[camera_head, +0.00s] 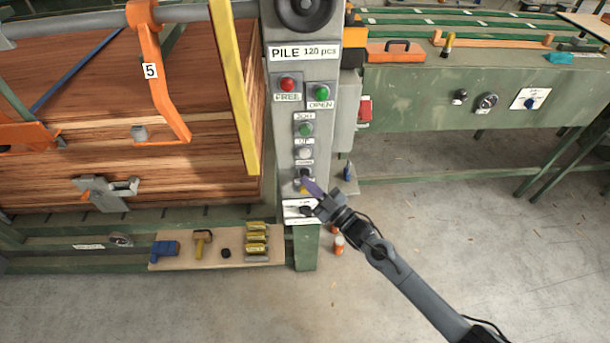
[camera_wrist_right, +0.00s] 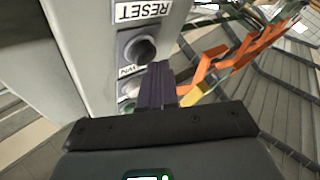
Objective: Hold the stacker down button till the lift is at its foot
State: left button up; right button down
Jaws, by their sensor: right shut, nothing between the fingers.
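The grey control post (camera_head: 278,130) carries a column of buttons under a JOG label. From the top come a green button (camera_head: 305,129), a pale button (camera_head: 304,153) and a dark button (camera_head: 305,173). Small labels sit between them; the lower one, seemingly DOWN, is too small to assign surely. My right gripper (camera_head: 309,184) is shut and empty, its purple fingertips just below the dark button. In the right wrist view, the fingers (camera_wrist_right: 156,86) lie beside a dark button (camera_wrist_right: 143,48) near an inverted RESET label (camera_wrist_right: 143,11). I cannot tell whether they touch. My left gripper is out of view.
A stack of wood sheets (camera_head: 60,110) stands left, beside a yellow upright (camera_head: 235,85) and an orange arm (camera_head: 160,75). A green table (camera_head: 415,100) stands right.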

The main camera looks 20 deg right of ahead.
jog(key=shift+w+d+b, duration=0.15)
jog(key=shift+w+b, duration=0.2)
jog(key=shift+w, duration=0.1)
dwell(0.7)
jog(key=shift+s, duration=0.1)
dwell(3.3)
jog(key=shift+s+a+p, duration=0.25)
jog(key=shift+s+p, duration=0.5)
jog(key=s+p, duration=0.1)
jog(key=s+a+p, duration=0.1)
jog(key=s, duration=0.1)
jog(key=s+p, duration=0.1)
jog(key=shift+s+a, duration=0.25)
jog(key=shift+s, duration=0.15)
dwell(0.4)
